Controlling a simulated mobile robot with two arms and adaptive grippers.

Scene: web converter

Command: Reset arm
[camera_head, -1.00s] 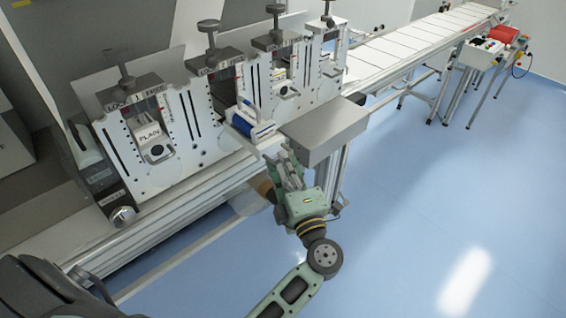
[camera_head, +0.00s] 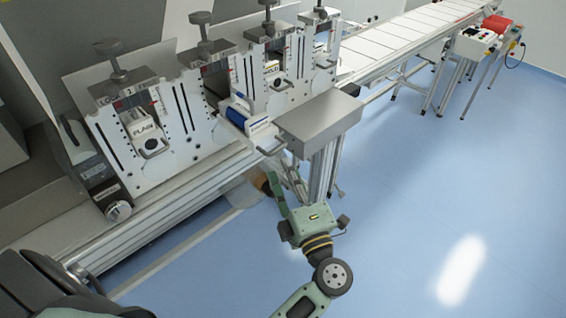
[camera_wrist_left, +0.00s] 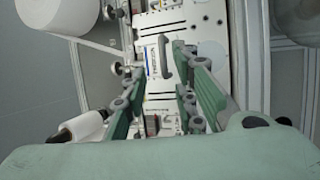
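My left gripper (camera_head: 284,174) is in the middle of the head view, in front of the web converter (camera_head: 178,118). Its two fingers are spread with nothing between them. In the left wrist view, the fingers (camera_wrist_left: 160,75) stand apart on both sides, and a white module with a handle (camera_wrist_left: 165,60) shows beyond the gap. In the head view, a white and blue module (camera_head: 245,117) with a metal handle sticks out from the converter, just above the fingertips and apart from them. My right gripper does not show.
A grey metal box (camera_head: 320,122) juts out close above and right of my left gripper. A white conveyor (camera_head: 405,40) runs to the back right, with a red-topped stand (camera_head: 497,24) beside it. The blue floor (camera_head: 420,190) at right is clear.

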